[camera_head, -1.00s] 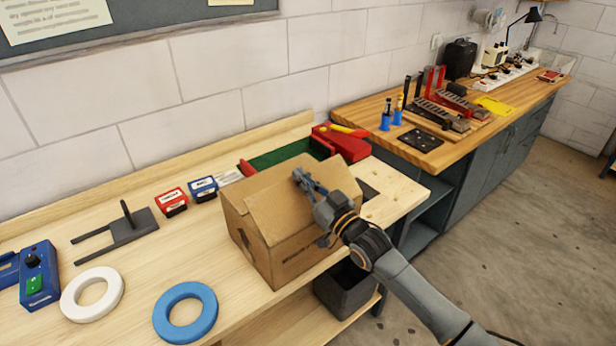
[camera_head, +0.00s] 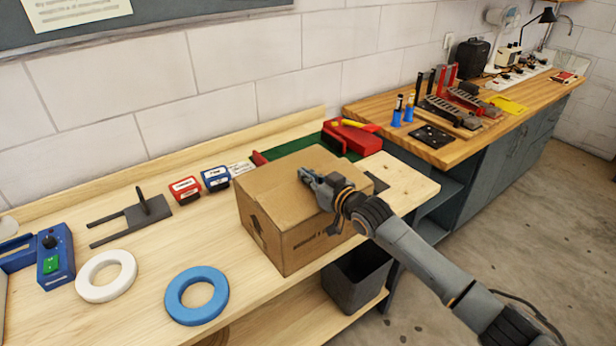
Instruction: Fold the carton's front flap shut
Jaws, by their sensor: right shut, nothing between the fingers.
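The brown carton (camera_head: 278,218) stands upright on the wooden bench near its front edge. Its top (camera_head: 285,182) looks flat, with the front flap lying down level or nearly so. My right gripper (camera_head: 303,174) is shut and empty, at the top of the carton over the flap, its fingers pointing left. It looks to be touching or just above the cardboard; I cannot tell which. The gripper and wrist hide the right part of the carton top. My left gripper is not in view.
A blue ring (camera_head: 196,308), a white ring (camera_head: 92,290) and a dark grey forked stand (camera_head: 140,220) lie left of the carton. A red box (camera_head: 352,138) and green tray stand behind it. A dark bin (camera_head: 355,280) sits below the bench's front edge.

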